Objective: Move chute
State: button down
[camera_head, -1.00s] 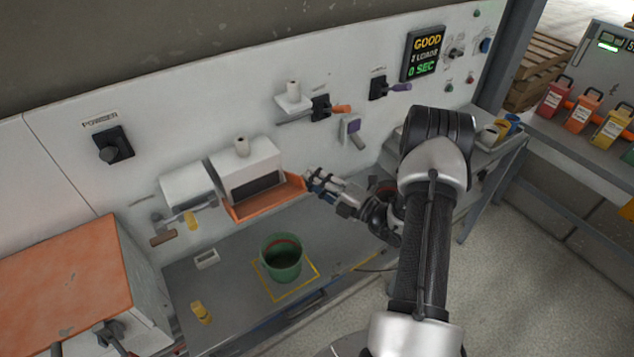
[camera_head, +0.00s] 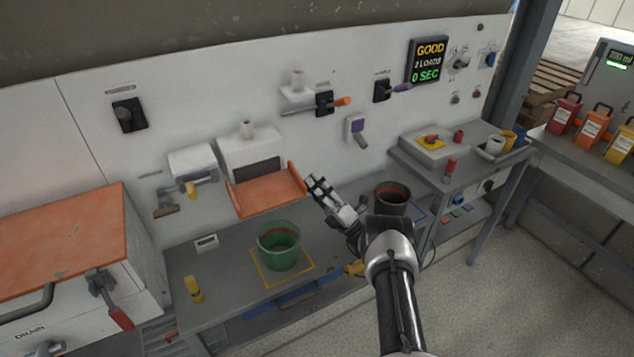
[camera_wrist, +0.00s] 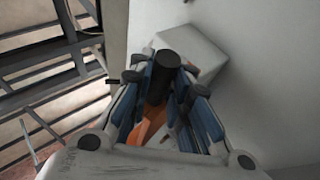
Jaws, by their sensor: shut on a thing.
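The orange chute (camera_head: 266,195) is a shallow tray with a raised right side, at the front of a white box (camera_head: 248,155) on the wall panel. My gripper (camera_head: 314,183) is at the chute's right side. In the wrist view my gripper's blue-padded fingers (camera_wrist: 162,82) close around a dark cylindrical grip (camera_wrist: 160,70), with orange chute surface (camera_wrist: 153,128) showing beyond it. The exact contact is partly hidden by the fingers.
A green bucket (camera_head: 279,250) stands in a yellow outline on the grey bench below the chute. A dark bucket (camera_head: 391,204) stands right of my gripper. A yellow-topped piece (camera_head: 194,288) is at the bench's left. A display (camera_head: 427,60) reads GOOD.

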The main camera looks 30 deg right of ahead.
jog(key=shift+w+f+n+y+p, duration=0.15)
jog(key=shift+w+n+y+p, duration=0.1)
jog(key=shift+n+y+p, duration=0.3)
jog(key=c, duration=2)
grip_release()
jog(key=o, duration=0.3)
jog(key=shift+w+f, duration=0.15)
jog(key=shift+w, duration=0.05)
jog(key=shift+o, duration=1.1)
jog(key=shift+s, duration=0.1)
jog(key=shift+s+m+h+b, duration=0.1)
jog(key=shift+m+h+b, duration=0.25)
jog(key=shift+h+b, duration=0.25)
